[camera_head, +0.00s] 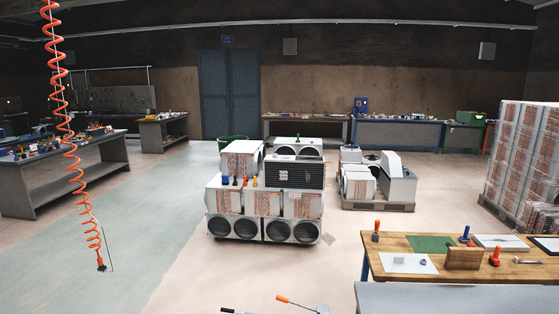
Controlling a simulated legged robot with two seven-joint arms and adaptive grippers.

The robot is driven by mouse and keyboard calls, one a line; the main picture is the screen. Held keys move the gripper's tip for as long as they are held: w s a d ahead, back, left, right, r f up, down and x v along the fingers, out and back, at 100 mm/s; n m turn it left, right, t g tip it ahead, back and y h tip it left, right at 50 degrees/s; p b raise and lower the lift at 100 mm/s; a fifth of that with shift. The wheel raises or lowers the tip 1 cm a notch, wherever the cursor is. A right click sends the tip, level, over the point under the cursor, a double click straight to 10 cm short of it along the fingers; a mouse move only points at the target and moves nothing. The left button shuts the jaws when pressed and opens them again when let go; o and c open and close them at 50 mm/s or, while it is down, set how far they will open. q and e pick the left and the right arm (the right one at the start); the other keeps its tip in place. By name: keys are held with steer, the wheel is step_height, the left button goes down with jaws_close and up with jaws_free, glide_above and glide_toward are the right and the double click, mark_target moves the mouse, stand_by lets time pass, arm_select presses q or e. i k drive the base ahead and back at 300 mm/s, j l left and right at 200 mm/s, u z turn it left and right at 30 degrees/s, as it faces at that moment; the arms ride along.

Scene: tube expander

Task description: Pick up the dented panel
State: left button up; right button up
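I cannot single out a dented panel for sure. A dark finned panel (295,174) shows on the upper right front of the stack of white units in the middle of the floor. It is too small to tell whether it is dented. Flat sheets also lie on the wooden workbench at the right: a white sheet (408,263), a green sheet (431,244) and a pale framed panel (501,242). No dent can be made out on them. Neither of my grippers is visible.
The wooden workbench (494,270) also bears a brown block (463,258) and orange-handled tools. An orange-tipped handle (283,299) shows at the bottom edge. A coiled orange hose (75,160) hangs left. Stacked cartons (524,150) stand right. The left floor is open.

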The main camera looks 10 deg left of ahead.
mark_target(274, 156)
steer(key=j+u, duration=0.35)
steer(key=i+j+u, duration=0.2)
steer(key=j+u, duration=0.15)
steer(key=i+j+u, duration=0.2)
steer(key=j+u, duration=0.15)
steer(key=i+j+u, duration=0.2)
steer(key=j+u, duration=0.15)
steer(key=i+j+u, duration=0.6)
steer(key=i+j, duration=0.15)
steer(key=i, duration=0.25)
steer(key=i+z, duration=0.2)
steer(key=z, duration=0.15)
steer(key=i+z, duration=0.45)
steer(key=z, duration=0.3)
steer(key=i+l+z, duration=0.1)
steer(key=i+z, duration=0.25)
steer(key=i, duration=0.35)
steer(key=i+z, duration=0.35)
steer(key=i, duration=0.35)
steer(key=i+z, duration=0.15)
steer(key=i, duration=0.5)
steer(key=i+j+z, duration=0.15)
steer(key=i, duration=0.5)
steer(key=i+j+z, duration=0.15)
steer(key=i, duration=0.5)
steer(key=i+l+z, duration=0.15)
steer(key=i+z, duration=0.8)
steer(key=i+l+u, duration=0.4)
steer(key=i+l, duration=0.25)
steer(key=i, duration=0.15)
